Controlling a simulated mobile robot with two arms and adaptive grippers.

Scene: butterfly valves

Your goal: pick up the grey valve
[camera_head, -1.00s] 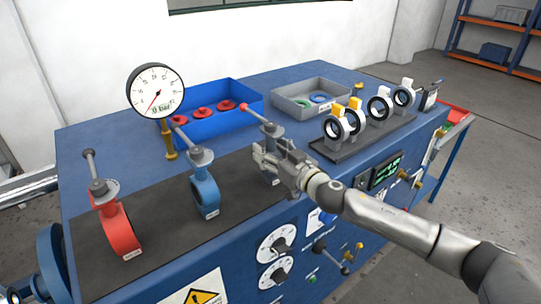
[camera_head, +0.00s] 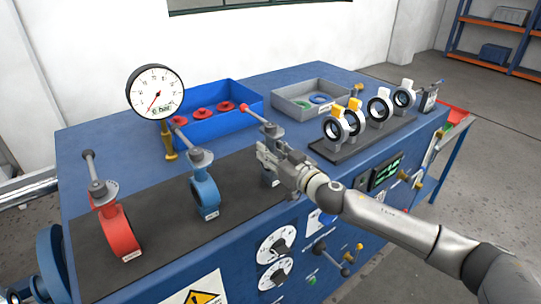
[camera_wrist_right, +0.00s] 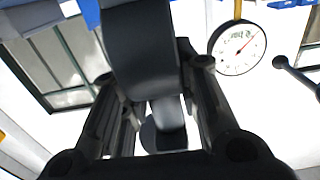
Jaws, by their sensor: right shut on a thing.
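The grey valve (camera_head: 274,130) stands on the dark mat at the right of a row of valves. Its lever points up and to the left and has a red tip. My right gripper (camera_head: 268,157) is shut on the grey valve below its lever and hides most of its body. In the right wrist view, the dark grey valve body (camera_wrist_right: 142,50) lies between the two fingers of my right gripper (camera_wrist_right: 155,75). I cannot tell whether the valve is clear of the mat. My left gripper is not in view.
A blue valve (camera_head: 205,192) and a red valve (camera_head: 118,233) stand to the left on the mat (camera_head: 160,235). A pressure gauge (camera_head: 156,90) stands behind them. A blue bin (camera_head: 225,120), a grey bin (camera_head: 295,106) and a rack (camera_head: 350,150) of ring-shaped valves are behind and right.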

